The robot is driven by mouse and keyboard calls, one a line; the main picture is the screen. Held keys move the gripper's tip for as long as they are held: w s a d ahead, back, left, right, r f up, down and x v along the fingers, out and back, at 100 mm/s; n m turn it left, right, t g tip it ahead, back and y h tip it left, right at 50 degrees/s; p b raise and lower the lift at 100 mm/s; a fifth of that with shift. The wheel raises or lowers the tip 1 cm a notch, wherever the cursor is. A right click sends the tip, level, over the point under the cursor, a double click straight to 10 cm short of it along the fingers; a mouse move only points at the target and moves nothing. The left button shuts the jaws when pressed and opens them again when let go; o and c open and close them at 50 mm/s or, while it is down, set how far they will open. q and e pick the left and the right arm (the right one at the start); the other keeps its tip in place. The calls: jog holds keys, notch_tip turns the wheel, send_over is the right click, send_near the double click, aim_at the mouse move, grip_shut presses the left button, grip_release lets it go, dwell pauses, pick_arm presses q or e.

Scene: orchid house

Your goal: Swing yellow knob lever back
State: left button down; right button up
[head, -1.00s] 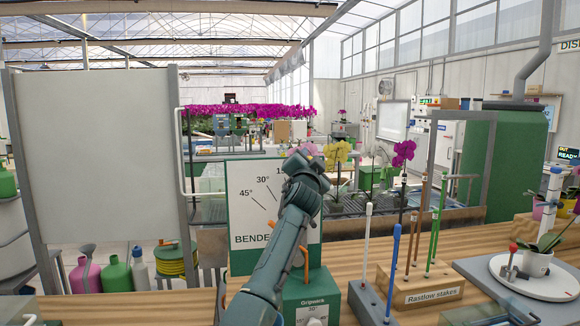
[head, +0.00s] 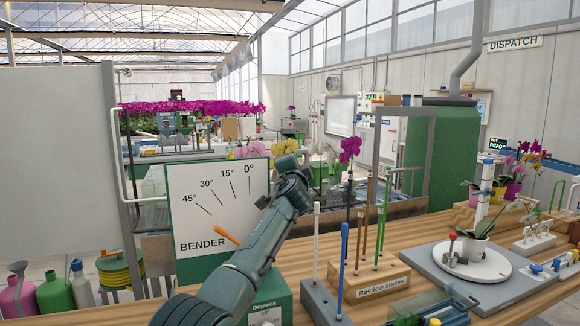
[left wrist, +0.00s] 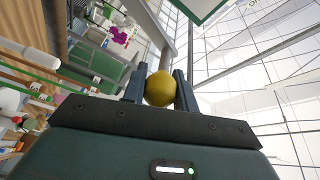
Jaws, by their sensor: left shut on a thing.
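The yellow knob (left wrist: 160,90) sits between the two fingers of my left gripper (left wrist: 160,88) in the left wrist view, and they are shut on it. A grey rod (left wrist: 191,38) shows beyond it. In the head view my left gripper (head: 292,172) is at the right edge of the bender board (head: 190,170); the knob is hidden there. The board has marks from 45° on its left to 0° on its right. An orange bar (head: 227,237) shows slanted low on the board, partly behind my arm. My right gripper is not in view.
Right of my arm stand a grey block (head: 322,300) with upright sticks and the wooden Rastlow stakes block (head: 375,282). Further right a potted orchid (head: 475,247) stands on a white turntable (head: 490,268). A large pale panel (head: 55,150) stands at left.

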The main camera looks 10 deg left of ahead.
pick_arm(q)
jog(key=shift+d, duration=0.1)
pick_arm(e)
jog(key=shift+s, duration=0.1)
pick_arm(q)
jog(key=c, duration=1.5)
grip_release()
jog(key=o, duration=0.4)
jog(key=shift+w+d+f, duration=0.1)
jog(key=shift+w, duration=0.05)
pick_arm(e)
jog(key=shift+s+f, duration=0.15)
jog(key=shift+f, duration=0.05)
pick_arm(q)
jog(key=shift+s+d+f, duration=0.15)
jog(key=shift+s, duration=1.2)
jog(key=s+d+b, duration=0.1)
jog(key=s, duration=0.9)
jog(key=shift+s+d+f+b, duration=0.2)
jog(key=shift+d+f+b, duration=0.2)
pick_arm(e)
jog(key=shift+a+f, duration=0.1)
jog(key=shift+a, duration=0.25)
